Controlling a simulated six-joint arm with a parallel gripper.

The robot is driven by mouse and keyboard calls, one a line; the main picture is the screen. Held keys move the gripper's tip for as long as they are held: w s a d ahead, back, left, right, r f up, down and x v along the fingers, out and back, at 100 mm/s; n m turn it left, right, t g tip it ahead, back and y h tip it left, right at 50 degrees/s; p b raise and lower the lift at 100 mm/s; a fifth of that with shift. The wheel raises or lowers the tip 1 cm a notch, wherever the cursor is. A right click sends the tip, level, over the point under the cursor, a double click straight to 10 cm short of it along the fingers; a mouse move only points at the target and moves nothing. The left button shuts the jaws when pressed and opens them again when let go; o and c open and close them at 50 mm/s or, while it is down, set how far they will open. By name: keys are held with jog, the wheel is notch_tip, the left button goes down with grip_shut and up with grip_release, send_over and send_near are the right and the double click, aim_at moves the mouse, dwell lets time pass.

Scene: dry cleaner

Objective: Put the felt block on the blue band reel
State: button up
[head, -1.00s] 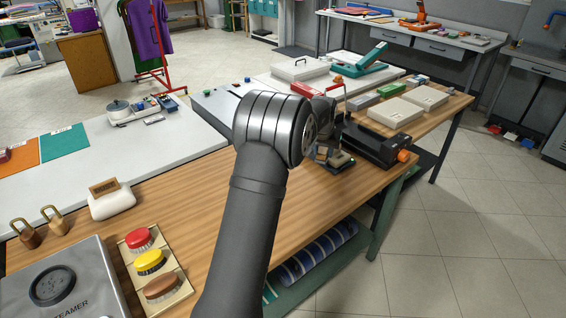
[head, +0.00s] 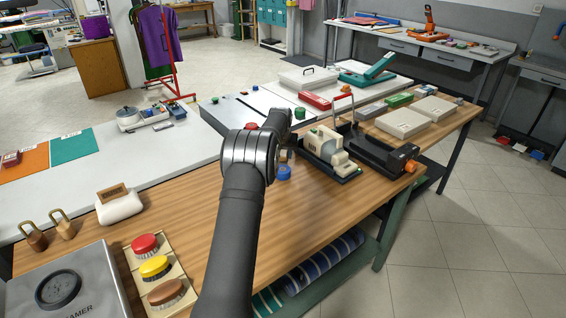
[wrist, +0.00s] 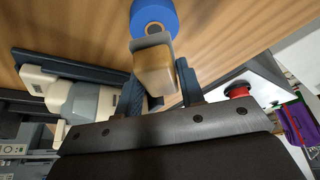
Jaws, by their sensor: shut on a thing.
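The blue band reel (head: 284,173) stands on the wooden bench, just right of my arm's wrist in the head view. It also shows at the top of the wrist view (wrist: 155,13). My gripper (wrist: 160,84) is shut on the felt block (wrist: 153,72), a tan block with a greyish far end. In the wrist view the block's far end overlaps the near edge of the reel. Whether they touch cannot be told. In the head view the block and fingertips are mostly hidden behind my wrist, close above and behind the reel.
A cream and grey machine (head: 328,149) stands close right of the reel, with a black device (head: 378,146) beyond it. A red button (head: 252,126) lies behind my wrist. A white holder (head: 119,208) and several brushes (head: 155,267) sit at left.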

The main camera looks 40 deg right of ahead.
aim_at(283, 162)
jog(key=shift+f, duration=2)
jog(key=shift+f, duration=0.1)
jog(key=o, duration=1)
jog(key=shift+f, duration=0.1)
jog(key=v, duration=1.2)
jog(key=shift+r, duration=0.2)
